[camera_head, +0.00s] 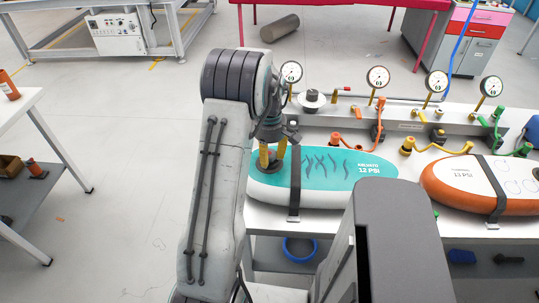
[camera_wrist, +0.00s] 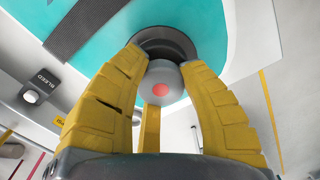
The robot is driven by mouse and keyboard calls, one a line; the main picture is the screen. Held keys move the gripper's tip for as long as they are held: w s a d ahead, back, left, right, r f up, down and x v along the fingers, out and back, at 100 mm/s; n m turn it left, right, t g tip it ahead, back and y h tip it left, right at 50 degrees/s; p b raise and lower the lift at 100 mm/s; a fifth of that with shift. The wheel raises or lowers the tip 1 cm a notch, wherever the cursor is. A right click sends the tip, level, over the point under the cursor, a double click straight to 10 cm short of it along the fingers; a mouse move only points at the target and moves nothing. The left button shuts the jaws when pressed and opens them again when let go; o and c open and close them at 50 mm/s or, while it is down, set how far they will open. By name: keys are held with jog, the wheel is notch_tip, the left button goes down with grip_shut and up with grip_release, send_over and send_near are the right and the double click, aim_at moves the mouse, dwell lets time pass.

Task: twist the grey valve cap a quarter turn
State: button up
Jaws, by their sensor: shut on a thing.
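The grey valve cap (camera_wrist: 162,78), with a red dot on its face, sits in a dark round valve seat (camera_wrist: 172,40) on the teal board. My gripper (camera_wrist: 160,75) has yellow fingers that reach around the cap and are shut on it. In the head view my gripper (camera_head: 272,158) points down at the left end of the teal and white board (camera_head: 330,165), which is marked 12 PSI. The cap is mostly hidden there by the fingers. A black strap (camera_head: 294,190) crosses the board just right of my gripper.
An orange and white board (camera_head: 440,190) lies to the right on the same white bench. Several gauges, such as one dial (camera_head: 378,77), and coloured hoses stand along the bench's back rail. The floor at left is mostly clear.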

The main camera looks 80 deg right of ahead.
aim_at(270, 153)
jog(key=m, duration=0.5)
dwell(0.4)
jog(key=o, duration=1.1)
notch_tip(270, 153, up, 12)
dwell(0.3)
